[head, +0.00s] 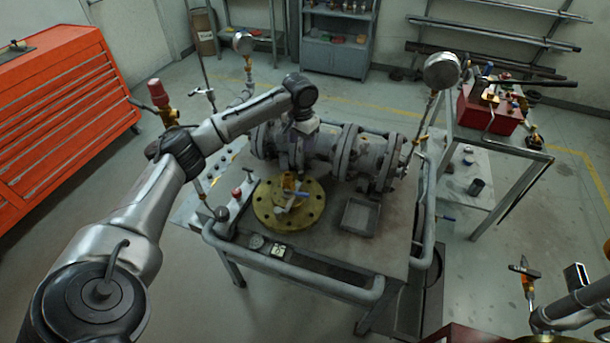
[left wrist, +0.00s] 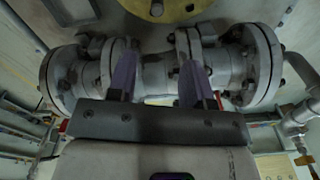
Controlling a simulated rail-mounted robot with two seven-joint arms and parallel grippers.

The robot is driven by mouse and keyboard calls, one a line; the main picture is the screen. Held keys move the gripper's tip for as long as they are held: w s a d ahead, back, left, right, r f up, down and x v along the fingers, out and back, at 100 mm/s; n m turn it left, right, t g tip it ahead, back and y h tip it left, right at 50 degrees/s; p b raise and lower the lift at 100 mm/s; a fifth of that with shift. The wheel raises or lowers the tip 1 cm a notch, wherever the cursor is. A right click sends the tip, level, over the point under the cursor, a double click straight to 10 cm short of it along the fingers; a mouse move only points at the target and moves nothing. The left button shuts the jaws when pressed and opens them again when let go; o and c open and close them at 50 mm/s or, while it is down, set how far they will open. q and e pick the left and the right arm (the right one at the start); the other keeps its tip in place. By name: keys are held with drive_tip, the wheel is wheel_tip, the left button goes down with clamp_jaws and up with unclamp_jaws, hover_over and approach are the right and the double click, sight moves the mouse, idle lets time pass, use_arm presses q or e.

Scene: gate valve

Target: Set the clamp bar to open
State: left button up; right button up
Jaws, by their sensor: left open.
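A grey flanged gate valve (head: 325,147) lies along the back of the metal workbench (head: 345,250). In the left wrist view the grey flanged body (left wrist: 232,68) spans the picture beyond my fingers. My left gripper (left wrist: 158,72) is open, its two fingers apart and pointing at the valve, with nothing seen held between them. In the head view my left arm reaches over the valve, and its gripper (head: 302,126) is above the valve's left part; its fingertips are hard to make out. I cannot pick out the clamp bar with certainty. My right gripper is not seen.
A yellow round flange (head: 288,208) with a small brass valve, and a shallow grey tray (head: 360,217), are on the bench. Gauges (head: 442,70) rise nearby. A red toolbox (head: 490,112) stands right; a red drawer cabinet (head: 60,110) stands left. A tube rail edges the bench front.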

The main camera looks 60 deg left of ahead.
sight(301, 171)
use_arm(q)
drive_tip(key=shift+n, duration=0.7)
drive_tip(key=f, duration=0.4)
drive_tip(key=f+b, duration=0.1)
drive_tip(key=f, duration=0.4)
drive_tip(key=f+b, duration=0.1)
drive_tip(key=f, duration=0.3)
drive_tip(key=shift+s+d+f, duration=0.2)
drive_tip(key=shift+d+f, duration=0.05)
drive_tip(key=shift+f, duration=0.15)
drive_tip(key=shift+c, duration=0.2)
drive_tip(key=c, duration=0.4)
clamp_jaws()
